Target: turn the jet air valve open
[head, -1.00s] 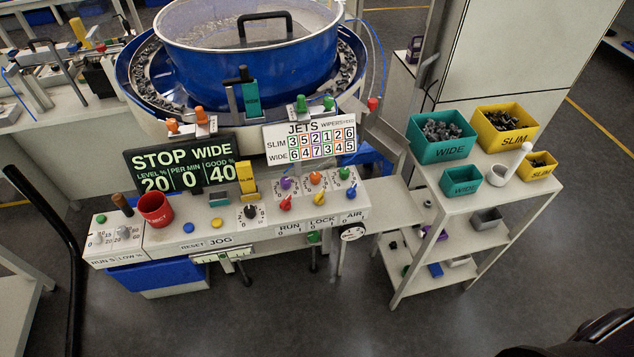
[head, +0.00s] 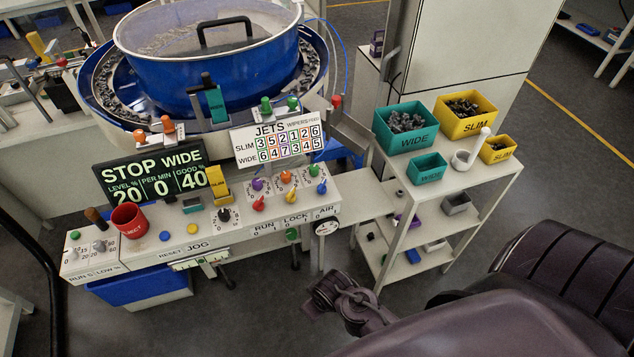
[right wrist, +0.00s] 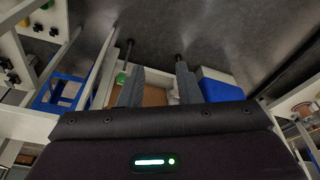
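The control panel carries an AIR label (head: 327,210) at its right end, with a round white gauge (head: 326,227) just below it. A blue knob (head: 322,188) and a green knob (head: 315,170) sit above that label. A green part (head: 292,234) hangs under the panel front, left of the gauge. I cannot tell for certain which part is the jet air valve. My right gripper (head: 335,298) is low in front of the panel, below the gauge and apart from it. In the right wrist view its two grey fingers (right wrist: 160,78) are spread, with nothing seen held. My left gripper is out of view.
A shelf cart (head: 480,178) with teal and yellow bins stands right of the panel. A blue bin (head: 140,288) is under the panel's left part. A blue bowl feeder (head: 210,55) stands behind. Open floor lies in front of the panel.

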